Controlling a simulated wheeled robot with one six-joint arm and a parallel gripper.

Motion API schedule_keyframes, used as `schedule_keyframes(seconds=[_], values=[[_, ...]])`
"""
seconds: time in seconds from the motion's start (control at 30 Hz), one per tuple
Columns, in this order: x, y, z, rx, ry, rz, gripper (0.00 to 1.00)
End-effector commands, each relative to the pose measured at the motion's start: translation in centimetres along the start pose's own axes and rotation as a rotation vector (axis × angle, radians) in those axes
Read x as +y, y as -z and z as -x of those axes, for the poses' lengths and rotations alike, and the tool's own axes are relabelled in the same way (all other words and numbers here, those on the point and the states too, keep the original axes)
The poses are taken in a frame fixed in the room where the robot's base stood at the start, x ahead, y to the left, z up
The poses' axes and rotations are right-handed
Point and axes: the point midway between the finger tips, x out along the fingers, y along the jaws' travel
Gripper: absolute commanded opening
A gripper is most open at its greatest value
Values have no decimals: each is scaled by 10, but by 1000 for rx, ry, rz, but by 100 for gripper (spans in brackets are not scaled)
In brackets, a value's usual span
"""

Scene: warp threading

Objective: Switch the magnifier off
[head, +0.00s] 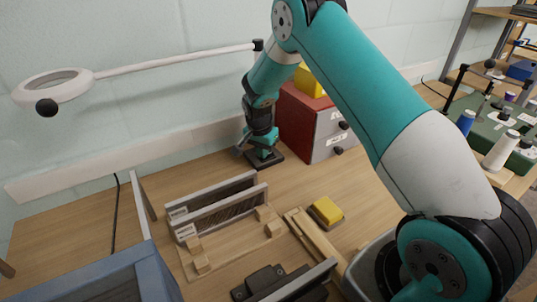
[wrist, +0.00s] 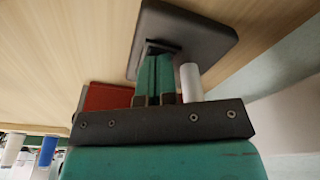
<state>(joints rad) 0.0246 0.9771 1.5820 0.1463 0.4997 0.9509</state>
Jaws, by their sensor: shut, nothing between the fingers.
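The magnifier (head: 55,90) has a white ring head with a black knob, at the upper left in the head view. Its white arm runs right to a black joint (head: 258,44) behind my arm. Its dark base plate (head: 277,157) stands on the bench by the wall; it also shows in the wrist view (wrist: 212,33), with the white post (wrist: 191,82) rising beside my fingers. My gripper (head: 264,150) is shut and empty, pointing down over the base. In the wrist view its fingertips (wrist: 161,48) are at the base; contact is unclear. I cannot make out a switch.
A red and grey drawer box (head: 310,125) stands close right of the base, with a yellow object on top. Wooden frames with reeds (head: 225,210) and a yellow-topped block (head: 326,211) lie in front. Thread spools (head: 501,150) stand at the right. Bare bench lies left of the base.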

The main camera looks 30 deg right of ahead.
Motion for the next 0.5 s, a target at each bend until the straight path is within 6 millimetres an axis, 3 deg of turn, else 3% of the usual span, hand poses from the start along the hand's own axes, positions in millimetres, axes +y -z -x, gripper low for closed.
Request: schedule_keyframes(seconds=[0.5], values=[[0, 6, 38, 0, 0, 0, 0]])
